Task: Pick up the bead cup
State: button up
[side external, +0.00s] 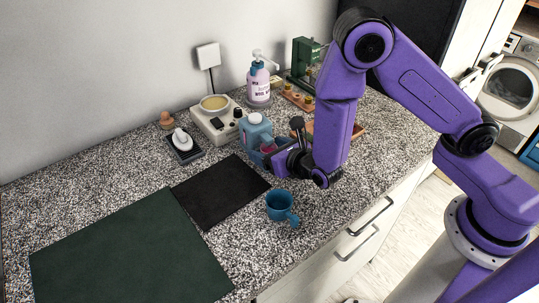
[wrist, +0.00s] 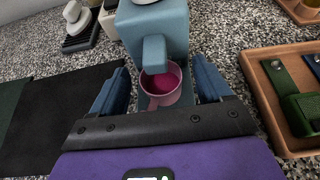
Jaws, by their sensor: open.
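A pink cup (wrist: 163,93) with bright magenta contents, which looks like the bead cup, stands under the spout of a blue-grey dispenser (wrist: 178,30) in the wrist view. A bit of its pink shows in the side view (side external: 268,148), mostly hidden by my gripper. My gripper (wrist: 160,68) is open, with one blue finger on each side of the cup and gaps between. The cup's lower front is partly hidden by the gripper's dark edge. In the side view my gripper (side external: 274,153) is low over the counter at the dispenser (side external: 256,130).
A blue mug (side external: 280,206) stands on the counter in front of the black mat (side external: 220,190). A green mat (side external: 128,252) lies at left. A wooden tray (wrist: 270,95) with green items is close on the right.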

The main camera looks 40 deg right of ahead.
jog(key=c, duration=1.3)
jog(key=shift+o, duration=0.2)
jog(key=shift+r, duration=0.15)
jog(key=shift+r, duration=0.45)
jog(key=s, duration=1.8)
jog(key=shift+d+r, duration=0.1)
jog(key=shift+r, duration=0.15)
